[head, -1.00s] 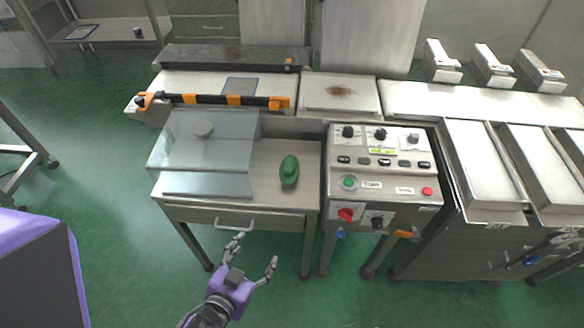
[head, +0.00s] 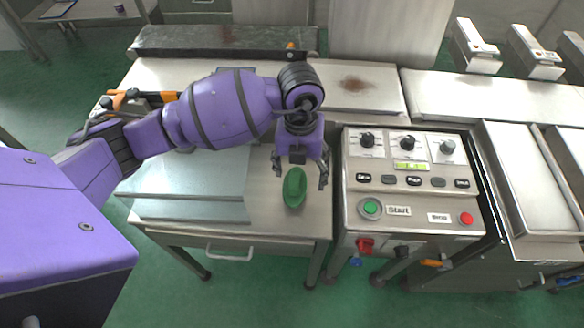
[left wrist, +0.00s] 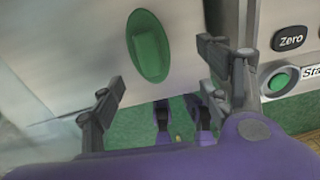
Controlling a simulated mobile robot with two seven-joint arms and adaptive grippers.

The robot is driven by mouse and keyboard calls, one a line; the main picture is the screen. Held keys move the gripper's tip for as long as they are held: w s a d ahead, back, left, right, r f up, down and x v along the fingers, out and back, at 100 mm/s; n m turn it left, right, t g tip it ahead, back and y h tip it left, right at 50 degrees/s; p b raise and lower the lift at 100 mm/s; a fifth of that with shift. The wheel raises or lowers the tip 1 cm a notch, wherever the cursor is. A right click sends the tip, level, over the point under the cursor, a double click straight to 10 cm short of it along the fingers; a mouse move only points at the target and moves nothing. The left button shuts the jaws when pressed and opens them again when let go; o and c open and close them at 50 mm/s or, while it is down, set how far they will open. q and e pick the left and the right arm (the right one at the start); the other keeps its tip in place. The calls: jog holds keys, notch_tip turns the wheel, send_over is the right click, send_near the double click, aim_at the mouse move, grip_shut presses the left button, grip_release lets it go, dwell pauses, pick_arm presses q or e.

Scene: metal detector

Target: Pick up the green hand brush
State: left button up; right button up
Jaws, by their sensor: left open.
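The green hand brush (head: 294,188) lies on the steel table top, right of the clear cover. It also shows in the left wrist view (left wrist: 148,46), ahead of the fingers. My left gripper (head: 299,177) is over the table at the brush, with its two fingers spread to the left and right of the brush's far end in the head view. In the left wrist view my left gripper (left wrist: 160,75) is open, and nothing is between its fingertips. No touch with the brush can be seen. My right gripper does not show in the head view.
A clear cover (head: 190,180) stands on the table left of the brush, partly behind my left arm. A control panel (head: 410,185) with knobs and buttons stands close on the right.

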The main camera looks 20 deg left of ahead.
aim_at(295, 181)
pick_arm(q)
jog(key=shift+w+a, duration=0.4)
jog(key=f, duration=0.7)
jog(key=shift+s+a+f, duration=0.1)
jog(key=shift+s+a, duration=0.05)
jog(key=shift+a, duration=0.25)
jog(key=c, duration=1.2)
jog(key=shift+c, duration=0.2)
jog(key=shift+r, duration=0.4)
notch_tip(295, 181, up, 2)
jog(key=shift+r, duration=0.1)
jog(key=s+d+r, duration=0.2)
jog(key=r, duration=0.1)
jog(key=d+r, duration=0.1)
jog(key=r, duration=0.1)
jog(key=shift+s+r+p, duration=0.1)
jog(key=shift+s+p, duration=0.3)
jog(key=s+d+r, duration=0.5)
jog(key=s+d, duration=0.1)
jog(key=s, duration=0.1)
jog(key=shift+s+d, duration=0.2)
jog(key=shift+d, duration=0.05)
